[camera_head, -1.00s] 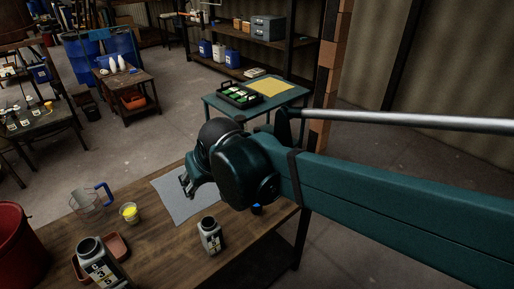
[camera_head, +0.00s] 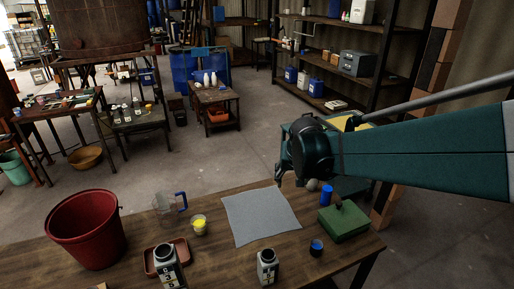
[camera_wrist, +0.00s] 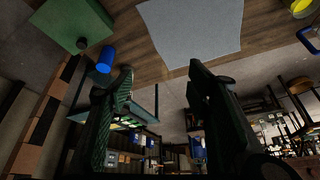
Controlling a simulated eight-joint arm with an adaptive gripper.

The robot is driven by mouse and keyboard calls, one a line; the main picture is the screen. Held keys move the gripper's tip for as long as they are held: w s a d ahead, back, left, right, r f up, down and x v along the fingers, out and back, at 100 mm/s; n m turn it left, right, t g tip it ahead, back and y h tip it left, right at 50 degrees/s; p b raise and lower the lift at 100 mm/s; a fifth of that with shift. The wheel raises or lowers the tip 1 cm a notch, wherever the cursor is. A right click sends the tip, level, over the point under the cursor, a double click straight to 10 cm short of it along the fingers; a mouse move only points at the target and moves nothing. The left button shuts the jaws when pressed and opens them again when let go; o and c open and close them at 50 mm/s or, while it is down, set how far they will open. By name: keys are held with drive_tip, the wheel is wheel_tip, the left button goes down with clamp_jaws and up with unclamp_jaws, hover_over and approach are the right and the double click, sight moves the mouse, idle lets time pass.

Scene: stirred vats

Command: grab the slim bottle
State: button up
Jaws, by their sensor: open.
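A slim blue cylinder, possibly a bottle (camera_head: 326,194), stands at the right of the wooden table beside a green box; it also shows in the wrist view (camera_wrist: 106,60), left of the fingers. A grey bottle with a dark neck and label (camera_head: 267,268) stands at the front edge. A similar bottle (camera_head: 168,267) stands in or at a reddish tray (camera_head: 150,260). I cannot tell for sure which one is the slim bottle. My gripper (camera_head: 279,180) hangs beyond the grey mat's far right corner, left of the blue cylinder. In the wrist view its fingers (camera_wrist: 160,82) are apart and empty.
The grey mat (camera_head: 260,218) lies bare mid-table. The green box (camera_head: 344,222) and a dark cup with blue inside (camera_head: 316,247) are at the right. A red bucket (camera_head: 86,230), clear jug (camera_head: 168,208) and yellow-filled cup (camera_head: 199,226) are at the left.

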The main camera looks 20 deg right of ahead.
drive_tip(key=w+d+f+m+g+p, duration=0.1)
drive_tip(key=w+d+p, duration=0.15)
drive_tip(key=d, duration=0.35)
drive_tip(key=w+d+f+m+p, duration=0.1)
drive_tip(key=w+d+f+p, duration=0.15)
drive_tip(key=d, duration=0.35)
drive_tip(key=m+g+h+p, duration=0.1)
drive_tip(key=m+p, duration=0.2)
hover_over(328, 188)
drive_tip(key=w, duration=0.2)
drive_tip(key=f, duration=0.5)
drive_tip(key=shift+s+d+f, duration=0.1)
drive_tip(key=shift+s, duration=0.15)
drive_tip(key=shift+d+f, duration=0.35)
drive_tip(key=shift+d, duration=0.1)
drive_tip(key=shift+x, duration=1.3)
drive_tip(key=shift+f, duration=0.1)
drive_tip(key=shift+x, duration=2.5)
drive_tip(key=shift+d, duration=0.1)
drive_tip(key=shift+c, duration=0.5)
